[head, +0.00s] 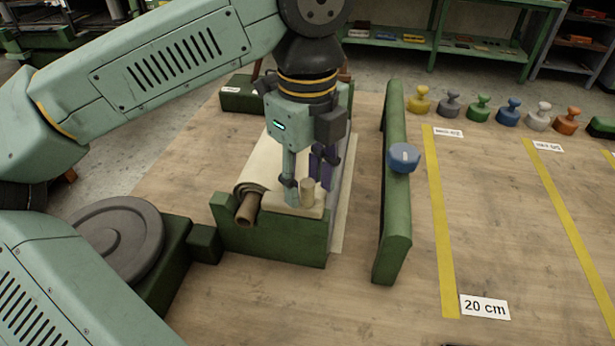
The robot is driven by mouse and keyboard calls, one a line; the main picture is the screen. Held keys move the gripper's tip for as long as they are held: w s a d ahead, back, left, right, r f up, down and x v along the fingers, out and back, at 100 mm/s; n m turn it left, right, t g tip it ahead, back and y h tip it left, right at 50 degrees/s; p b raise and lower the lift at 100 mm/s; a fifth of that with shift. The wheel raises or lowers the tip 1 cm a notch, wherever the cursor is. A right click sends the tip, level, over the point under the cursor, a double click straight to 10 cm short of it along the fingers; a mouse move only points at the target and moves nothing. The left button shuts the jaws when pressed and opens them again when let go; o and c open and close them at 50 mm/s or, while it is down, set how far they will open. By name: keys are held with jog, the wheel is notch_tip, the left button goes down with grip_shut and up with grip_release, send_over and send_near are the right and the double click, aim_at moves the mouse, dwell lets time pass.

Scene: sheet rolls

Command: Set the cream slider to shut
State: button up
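The cream slider (286,204) is a pale block with a short upright post (307,190). It sits at the front end of the green roll holder (273,244), beside the rolled sheet's brown core. My gripper (307,184) points straight down at the slider. Its teal finger is left of the post and its dark purple finger is right of it and slightly behind. The fingers are apart, with the post between or just in front of them. I cannot tell whether they touch the post. The slider's marking and travel track are hidden.
A green bar (392,215) with a blue knob (404,158) stands to the right. Yellow strips (440,225) mark the table beyond it. Several coloured knobbed pieces (479,107) line the back.

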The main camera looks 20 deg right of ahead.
jog(key=shift+f, duration=0.45)
jog(key=shift+c, duration=0.2)
grip_shut()
dwell(0.4)
